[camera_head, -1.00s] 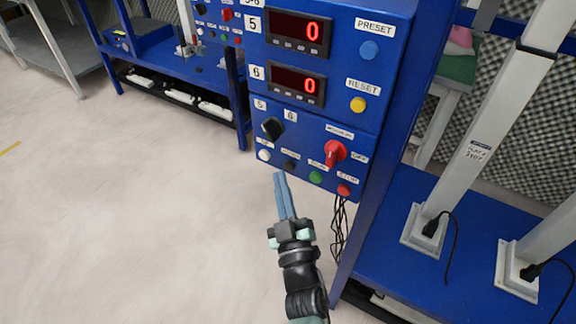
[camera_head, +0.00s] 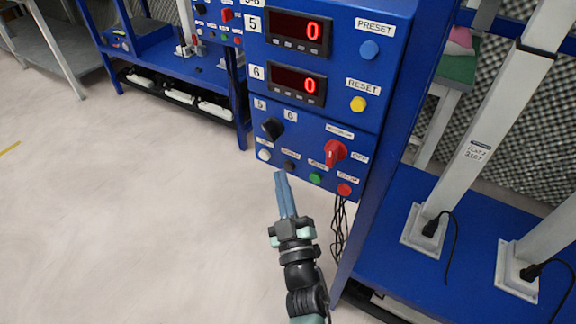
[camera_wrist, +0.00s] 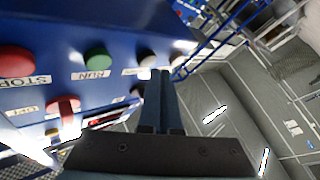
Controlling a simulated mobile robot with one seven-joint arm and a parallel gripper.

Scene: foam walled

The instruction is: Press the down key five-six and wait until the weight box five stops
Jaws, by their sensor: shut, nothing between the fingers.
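The blue control panel (camera_head: 310,165) shows in the head view with a bottom row of buttons: white (camera_head: 264,155), black (camera_head: 289,166), green (camera_head: 315,178) and red (camera_head: 344,190). Their small labels are too blurred in the head view to tell which is the down key. My gripper (camera_head: 279,173) is shut and empty, its fingertips just below the white and black buttons in the picture. In the wrist view, the fingertips (camera_wrist: 160,74) appear close to the row's far end; contact cannot be told. The green button (camera_wrist: 97,58) is labelled RUN, the red one (camera_wrist: 16,62) STOP. Weight box five is not identifiable.
Displays five (camera_head: 300,31) and six (camera_head: 298,84) both read 0. A black selector (camera_head: 272,128) and red switch (camera_head: 335,152) sit above the buttons. A blue shelf frame (camera_head: 430,250) with upright posts stands at right. Open floor lies at left.

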